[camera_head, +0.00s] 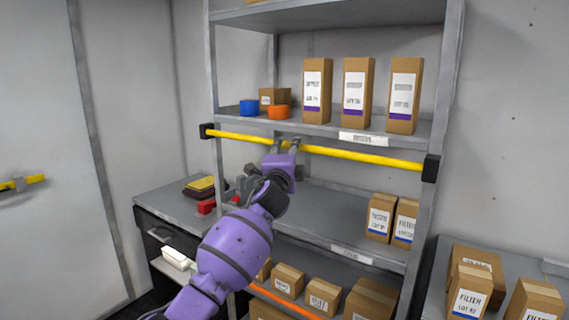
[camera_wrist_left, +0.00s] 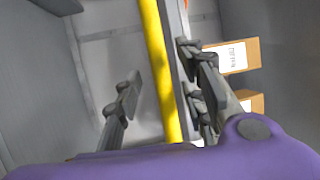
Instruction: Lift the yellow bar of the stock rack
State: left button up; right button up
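The yellow bar (camera_head: 355,155) runs across the front of the stock rack (camera_head: 436,110), just below the shelf edge with the tall boxes. Its ends sit in black brackets on the two posts. My left gripper (camera_head: 286,145) is at the bar, left of its middle, and hides a short piece of it. In the left wrist view the yellow bar (camera_wrist_left: 158,65) passes between the spread fingers, with a gap on the left side. The right-side finger is close to the bar; I cannot tell whether it touches. My right gripper is not in view.
Tall cartons (camera_head: 356,92), a blue roll (camera_head: 248,107) and an orange roll (camera_head: 279,112) stand on the shelf above the bar. Small boxes (camera_head: 381,217) stand on the shelf below. A side counter (camera_head: 160,203) is at the left. An orange bar (camera_head: 285,300) crosses lower down.

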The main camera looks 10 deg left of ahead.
pick_arm(q)
jog(key=s+f, duration=0.1)
jog(key=s, duration=0.6)
jog(key=shift+s+d+f, duration=0.15)
jog(key=shift+s+d, duration=0.05)
jog(key=shift+s, duration=0.15)
